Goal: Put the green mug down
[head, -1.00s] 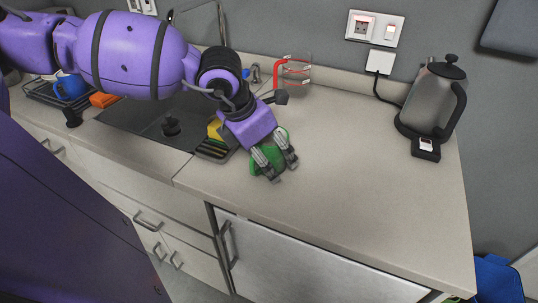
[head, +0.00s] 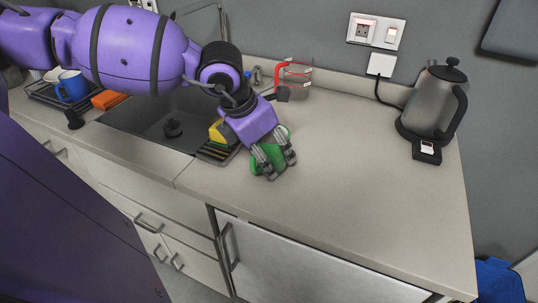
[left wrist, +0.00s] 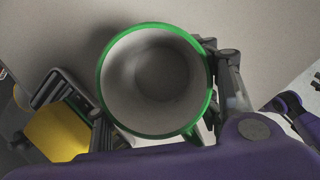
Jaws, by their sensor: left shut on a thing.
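The green mug (head: 267,158) is in my left gripper (head: 274,160), over the counter just right of the sink. In the left wrist view the mug (left wrist: 156,136) shows its green rim and pale, empty inside, with its mouth toward the camera. The fingers of the left gripper (left wrist: 165,100) lie on opposite sides of the mug, shut on it. The fingers hide part of the mug in the head view. I cannot tell whether its bottom touches the counter (head: 340,180). My right gripper is not in view.
A drying rack (head: 218,152) with a yellow sponge (head: 216,131) is close left of the mug, beside the sink (head: 150,120). A clear measuring cup with a red handle (head: 284,68) stands behind. A kettle (head: 433,100) stands at right. The counter between is clear.

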